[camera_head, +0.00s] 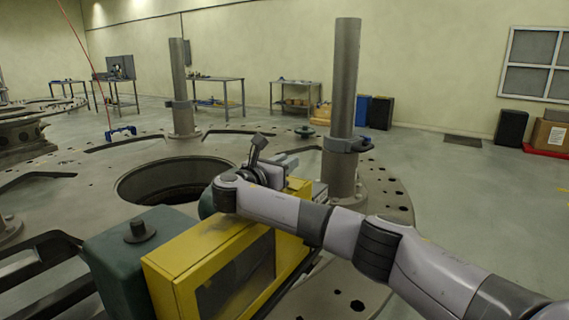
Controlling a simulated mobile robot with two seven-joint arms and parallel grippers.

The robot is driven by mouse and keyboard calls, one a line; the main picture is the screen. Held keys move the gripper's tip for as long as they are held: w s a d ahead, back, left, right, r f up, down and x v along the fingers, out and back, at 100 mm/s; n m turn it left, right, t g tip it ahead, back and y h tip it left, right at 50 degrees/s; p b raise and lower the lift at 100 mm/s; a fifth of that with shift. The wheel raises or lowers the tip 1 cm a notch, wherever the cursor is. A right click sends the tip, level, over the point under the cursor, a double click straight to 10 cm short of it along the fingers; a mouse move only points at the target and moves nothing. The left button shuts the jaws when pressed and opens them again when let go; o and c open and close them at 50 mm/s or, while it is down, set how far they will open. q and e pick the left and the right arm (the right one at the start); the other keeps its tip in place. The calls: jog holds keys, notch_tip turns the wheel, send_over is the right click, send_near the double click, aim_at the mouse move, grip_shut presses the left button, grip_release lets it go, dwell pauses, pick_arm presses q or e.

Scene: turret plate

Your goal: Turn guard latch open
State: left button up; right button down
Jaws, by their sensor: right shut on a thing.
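A yellow guard (182,262) with a dark window sits on the round turret plate in the foreground. A small dark lever, which looks like the guard latch (258,146), sticks up and tilts behind the guard's far end. My right arm reaches in from the right across the guard's top. My right gripper (265,171) is at the foot of this lever and is shut on it; my wrist hides part of the fingers and the grip. I cannot tell how far the latch is turned. My left gripper is not in view.
A green block (124,255) with a dark knob adjoins the guard at left. A large round hole (160,181) opens in the plate behind. Two upright metal posts (344,90) and (181,85) rise from the plate. Workbenches (215,80) stand far back.

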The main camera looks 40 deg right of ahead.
jog(key=shift+r, duration=0.1)
jog(key=c, duration=1)
grip_release()
jog(key=shift+c, duration=0.2)
jog(key=shift+a, duration=0.25)
jog(key=b+v, duration=0.1)
jog(key=v, duration=0.5)
jog(key=shift+s+a, duration=0.2)
jog(key=shift+a, duration=0.05)
